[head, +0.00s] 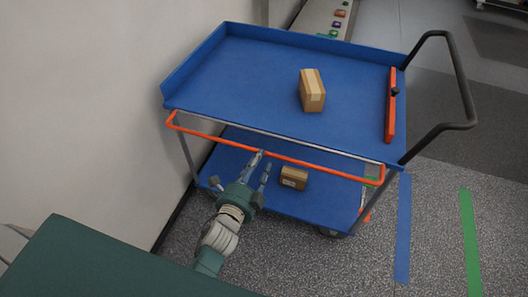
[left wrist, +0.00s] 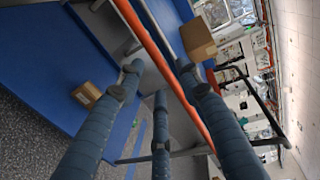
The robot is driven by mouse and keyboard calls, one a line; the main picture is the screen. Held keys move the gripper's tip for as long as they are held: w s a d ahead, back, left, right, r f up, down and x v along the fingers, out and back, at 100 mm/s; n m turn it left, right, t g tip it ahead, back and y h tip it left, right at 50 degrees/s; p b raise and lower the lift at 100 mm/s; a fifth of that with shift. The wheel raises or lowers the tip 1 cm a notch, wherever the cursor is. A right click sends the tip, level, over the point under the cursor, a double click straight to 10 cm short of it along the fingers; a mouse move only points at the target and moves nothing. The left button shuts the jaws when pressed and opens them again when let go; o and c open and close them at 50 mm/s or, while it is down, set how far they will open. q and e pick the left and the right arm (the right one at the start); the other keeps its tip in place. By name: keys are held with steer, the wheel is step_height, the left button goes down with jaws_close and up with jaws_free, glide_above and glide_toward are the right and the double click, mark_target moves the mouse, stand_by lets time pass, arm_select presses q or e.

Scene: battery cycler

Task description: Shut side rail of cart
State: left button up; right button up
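The blue cart (head: 250,70) has two shelves. Its orange side rail (head: 300,162) hangs outside the near long edge, below the top shelf's rim. My left gripper (head: 262,164) is at the rail's middle, with its fingers reaching up to it. In the left wrist view the fingers (left wrist: 158,72) are spread apart, and the orange rail (left wrist: 166,62) passes between them. I cannot tell whether any finger touches it. My right gripper is not in view.
A cardboard box (head: 312,92) stands on the top shelf and a smaller one (head: 294,178) on the lower shelf. An orange bar (head: 391,105) with a black knob is at the handle end. A black handle (head: 462,80) sticks out right. A wall (head: 90,110) is close on the left.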

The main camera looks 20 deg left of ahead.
arm_select(q)
steer(key=w, duration=0.3)
steer(key=w+f, duration=0.1)
steer(key=w, duration=0.1)
steer(key=shift+d, duration=0.1)
jaws_close()
steer(key=shift+r, duration=0.1)
